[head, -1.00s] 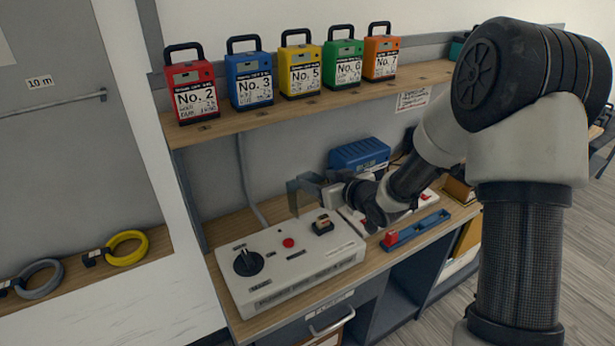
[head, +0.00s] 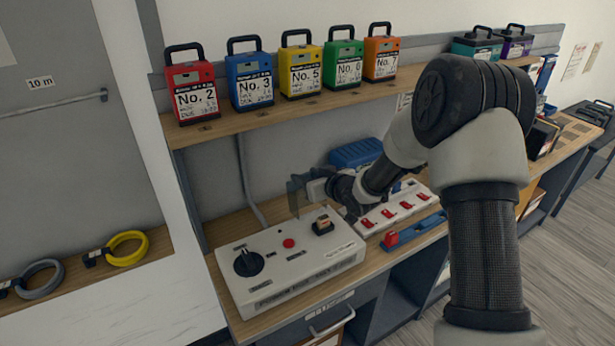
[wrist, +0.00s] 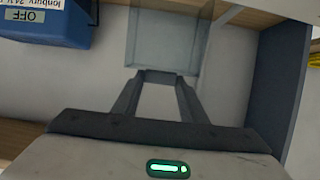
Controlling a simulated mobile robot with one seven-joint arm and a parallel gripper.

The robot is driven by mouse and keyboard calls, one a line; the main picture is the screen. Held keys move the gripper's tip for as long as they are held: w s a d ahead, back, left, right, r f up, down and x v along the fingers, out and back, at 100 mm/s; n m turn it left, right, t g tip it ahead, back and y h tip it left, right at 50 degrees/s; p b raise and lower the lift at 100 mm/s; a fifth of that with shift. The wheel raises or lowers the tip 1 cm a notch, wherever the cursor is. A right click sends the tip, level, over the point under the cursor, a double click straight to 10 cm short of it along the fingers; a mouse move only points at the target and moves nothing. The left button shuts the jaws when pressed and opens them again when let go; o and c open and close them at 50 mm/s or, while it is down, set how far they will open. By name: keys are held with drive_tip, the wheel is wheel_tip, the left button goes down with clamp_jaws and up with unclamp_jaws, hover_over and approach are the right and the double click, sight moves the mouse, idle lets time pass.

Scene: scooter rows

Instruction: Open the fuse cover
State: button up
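A smoky see-through panel, which looks like the fuse cover (head: 295,197), is at the tip of my gripper (head: 308,187), above the back of the white control box (head: 262,282). In the wrist view, the fingers (wrist: 160,78) meet a dark strip at the near edge of the cover (wrist: 168,42) and appear shut on it. The brown fuse (head: 322,222) sits uncovered in its black holder on the box, just below and right of the panel. Whether the cover is still joined to the box is hidden.
The box has a black knob (head: 248,263) and a red button (head: 289,243). To the right are a white strip with red switches (head: 405,205), a blue tray (head: 415,232) and a blue case (head: 356,152). A shelf (head: 300,105) with numbered packs hangs above.

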clamp_jaws()
drive_tip(key=b, duration=0.3)
drive_tip(key=shift+s+d+f+t, duration=0.25)
drive_tip(key=shift+s+f+t, duration=0.05)
drive_tip(key=shift+f, duration=0.1)
drive_tip(key=s+d+b, duration=0.1)
drive_tip(key=b, duration=0.1)
drive_tip(key=s+d+t+y+b, duration=0.1)
drive_tip(key=s+b, duration=0.1)
drive_tip(key=b, duration=0.1)
drive_tip(key=shift+r, duration=0.4)
